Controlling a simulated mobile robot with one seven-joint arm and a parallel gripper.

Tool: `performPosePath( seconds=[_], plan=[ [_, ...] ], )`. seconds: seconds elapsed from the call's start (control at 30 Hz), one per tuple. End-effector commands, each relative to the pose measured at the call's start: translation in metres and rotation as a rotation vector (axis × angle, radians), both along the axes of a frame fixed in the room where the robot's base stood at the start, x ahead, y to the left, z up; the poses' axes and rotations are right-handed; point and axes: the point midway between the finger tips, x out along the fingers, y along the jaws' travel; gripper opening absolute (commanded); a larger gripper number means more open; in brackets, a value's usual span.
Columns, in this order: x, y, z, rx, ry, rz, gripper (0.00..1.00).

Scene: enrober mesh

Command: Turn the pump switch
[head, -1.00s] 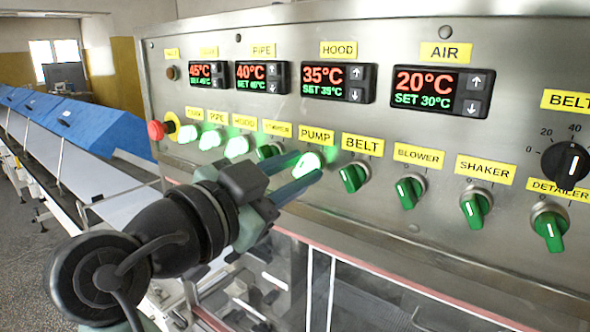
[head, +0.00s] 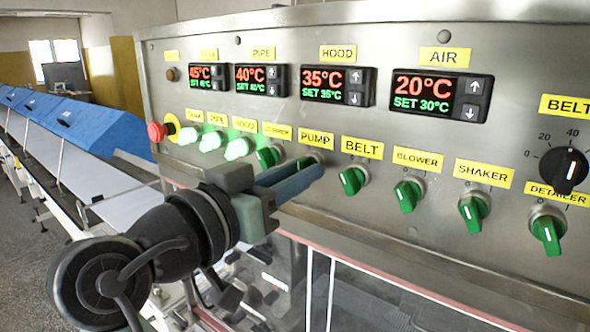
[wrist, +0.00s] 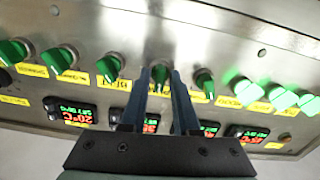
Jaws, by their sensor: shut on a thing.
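The pump switch (wrist: 160,72) is a green knob on the steel panel, under the yellow PUMP label (head: 316,139) in the head view. It is dark, with no glow. My gripper (head: 316,170) reaches it from the lower left, and its blue fingers hide most of the knob in the head view. In the wrist view, which sees the panel upside down, my gripper (wrist: 158,77) has one finger on each side of the knob and is shut on it.
The unlit stirrer switch (head: 268,156) and belt switch (head: 352,180) sit close on either side. Three lit green switches (head: 211,140) and a red emergency button (head: 157,131) are farther left. The blower switch (head: 408,193) and shaker switch (head: 474,212) are to the right.

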Motion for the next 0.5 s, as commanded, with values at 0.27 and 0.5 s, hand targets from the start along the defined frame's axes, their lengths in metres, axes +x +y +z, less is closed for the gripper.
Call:
performPosePath(
  seconds=[0.27, 0.5],
  plan=[
    [-0.0001, 0.0, 0.0015, -0.185, 0.135, 0.001, 0.0],
    [-0.0002, -0.0003, 0.0013, -0.293, 0.212, 0.0, 0.0]
  ],
)
